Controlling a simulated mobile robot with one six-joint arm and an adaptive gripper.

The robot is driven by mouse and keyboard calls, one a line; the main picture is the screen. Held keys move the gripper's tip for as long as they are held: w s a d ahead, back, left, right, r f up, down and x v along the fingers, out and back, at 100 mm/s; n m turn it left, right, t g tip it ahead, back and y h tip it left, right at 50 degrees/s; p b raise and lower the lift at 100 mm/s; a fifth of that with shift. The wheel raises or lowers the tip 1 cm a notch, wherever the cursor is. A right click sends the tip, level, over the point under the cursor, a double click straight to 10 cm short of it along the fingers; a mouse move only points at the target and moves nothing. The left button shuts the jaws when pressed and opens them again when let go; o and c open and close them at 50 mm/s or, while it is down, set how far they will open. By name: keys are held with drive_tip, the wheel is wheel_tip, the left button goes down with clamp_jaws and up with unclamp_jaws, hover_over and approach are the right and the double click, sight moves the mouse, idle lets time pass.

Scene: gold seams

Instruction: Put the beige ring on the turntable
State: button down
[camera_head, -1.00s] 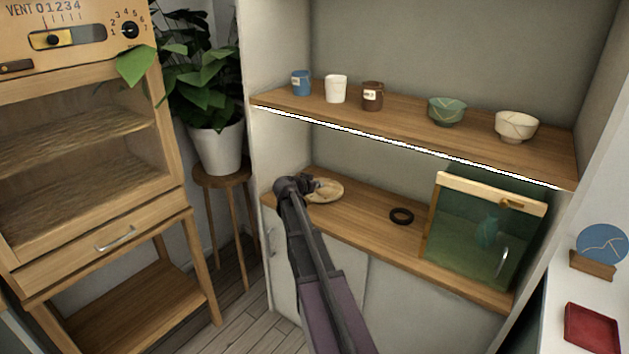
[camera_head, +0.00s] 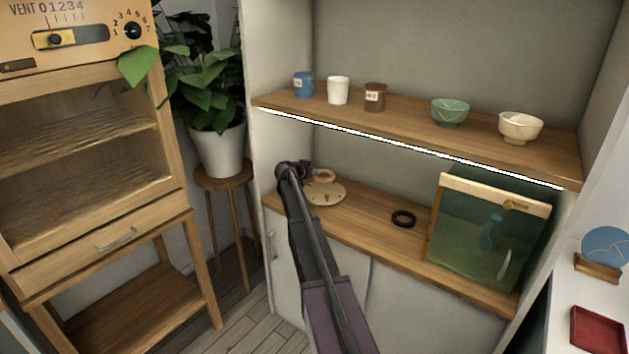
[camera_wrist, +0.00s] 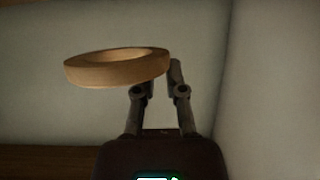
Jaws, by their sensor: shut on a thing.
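The beige ring (camera_wrist: 117,66) is held at the tips of my gripper (camera_wrist: 160,82) in the wrist view. The jaws are shut on its right edge and the ring sticks out to the left. In the head view the ring (camera_head: 323,175) shows just right of my gripper (camera_head: 306,170), over the turntable. The turntable (camera_head: 328,194) is a round pale wooden disc with small dark marks, lying on the lower shelf. The ring looks raised above the disc; the exact gap I cannot tell. My arm hides the disc's left edge.
A black ring (camera_head: 403,219) lies on the lower shelf (camera_head: 372,216) right of the turntable. A glass-fronted case (camera_head: 487,235) stands farther right. The upper shelf (camera_head: 420,128) above holds several cups and bowls. The cabinet's side wall (camera_head: 276,150) is close on the left.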

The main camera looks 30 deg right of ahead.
sight(315, 189)
drive_tip(key=shift+f, duration=0.1)
drive_tip(key=shift+f+b, duration=1.65)
drive_tip(key=shift+b, duration=0.15)
drive_tip(key=shift+f, duration=0.2)
drive_tip(key=shift+s+a+f+b, duration=0.1)
drive_tip(key=shift+s+f+b, duration=0.15)
drive_tip(key=shift+b, duration=0.4)
drive_tip(key=shift+s+r, duration=0.1)
drive_tip(key=c, duration=0.7)
unclamp_jaws()
drive_tip(key=shift+s+a, duration=0.1)
drive_tip(key=shift+r+p, duration=0.15)
drive_tip(key=shift+p, duration=0.25)
